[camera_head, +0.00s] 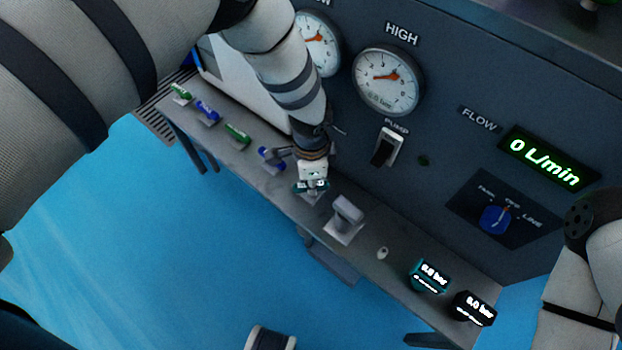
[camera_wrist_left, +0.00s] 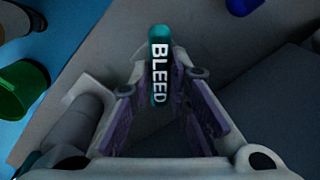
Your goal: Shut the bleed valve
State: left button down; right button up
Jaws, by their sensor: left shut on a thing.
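The bleed valve's teal handle (camera_wrist_left: 159,66), lettered BLEED in white, runs lengthwise between my left fingers in the left wrist view. My left gripper (camera_wrist_left: 160,110) is shut on this handle, with one purple-padded finger on each side of it. In the head view my left gripper (camera_head: 312,186) reaches down to the bench in front of the panel. It hides most of the valve there, with only a bit of teal showing at the fingertips. My right arm's links show at the right edge, but its gripper is out of view.
The narrow grey bench (camera_head: 395,268) carries green and blue valves to the left of my gripper and a grey fitting (camera_head: 346,218) close on its right. Two small displays (camera_head: 430,276) stand farther right. The panel behind has gauges (camera_head: 388,80), a pump switch (camera_head: 386,147) and a blue selector knob (camera_head: 494,219).

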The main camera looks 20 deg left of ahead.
pick_arm(q)
jog(key=m, duration=0.4)
jog(key=shift+m, duration=0.3)
jog(key=shift+m+b, duration=0.45)
jog(key=shift+m, duration=1.85)
jog(key=c, duration=1.5)
grip_release()
notch_tip(320, 180, up, 12)
